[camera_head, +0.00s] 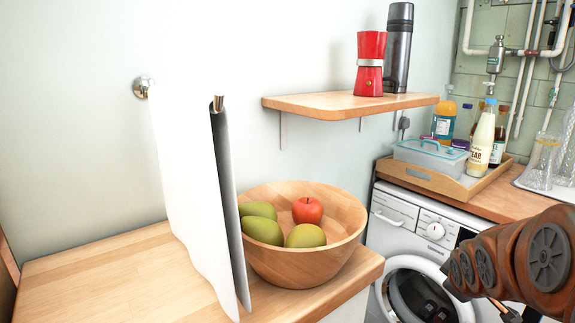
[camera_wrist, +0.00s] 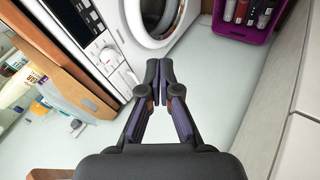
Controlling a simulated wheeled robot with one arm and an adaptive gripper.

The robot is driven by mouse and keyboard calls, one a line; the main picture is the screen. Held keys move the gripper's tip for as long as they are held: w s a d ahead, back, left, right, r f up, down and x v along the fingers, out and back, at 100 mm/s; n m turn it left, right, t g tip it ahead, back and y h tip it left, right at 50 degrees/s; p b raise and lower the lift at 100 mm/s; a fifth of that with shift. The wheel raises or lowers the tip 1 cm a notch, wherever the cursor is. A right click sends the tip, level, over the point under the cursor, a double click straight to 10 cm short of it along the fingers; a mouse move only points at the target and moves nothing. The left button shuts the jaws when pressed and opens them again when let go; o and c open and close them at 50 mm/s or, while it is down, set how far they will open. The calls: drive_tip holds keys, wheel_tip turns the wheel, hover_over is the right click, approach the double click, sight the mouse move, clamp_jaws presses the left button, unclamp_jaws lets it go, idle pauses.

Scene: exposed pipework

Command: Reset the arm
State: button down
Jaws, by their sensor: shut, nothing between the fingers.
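My gripper (camera_wrist: 160,78) shows in the wrist view with its two dark fingers together at the tips, shut and empty. It points down toward the floor in front of the washing machine (camera_wrist: 150,20). In the head view my brown arm (camera_head: 515,258) reaches in from the right edge, in front of the washing machine (camera_head: 392,240). The fingertips cannot be made out in the head view.
A wooden bowl (camera_head: 330,225) of fruit stands on the left counter (camera_head: 95,275), beside a hanging white sheet (camera_head: 190,170). A shelf (camera_head: 335,105) holds a red pot (camera_head: 370,65). A wooden tray (camera_head: 440,182) holds bottles. A purple crate (camera_wrist: 243,28) stands on the floor.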

drive_tip(key=s+a+r+m+g+y+p, duration=0.1)
drive_tip(key=s+a+r+m+g+p, duration=0.1)
drive_tip(key=s, duration=0.7)
drive_tip(key=s+a+r+m+g+y+p, duration=0.1)
drive_tip(key=s+a+r+g+p, duration=0.3)
drive_tip(key=a, duration=0.7)
drive_tip(key=s+a+r+m+g+y+p, duration=0.2)
drive_tip(key=s+a+r+p, duration=0.5)
drive_tip(key=s, duration=0.8)
drive_tip(key=m+g+p, duration=0.1)
drive_tip(key=p, duration=0.2)
drive_tip(key=shift+a, duration=0.15)
drive_tip(key=shift+s, duration=0.1)
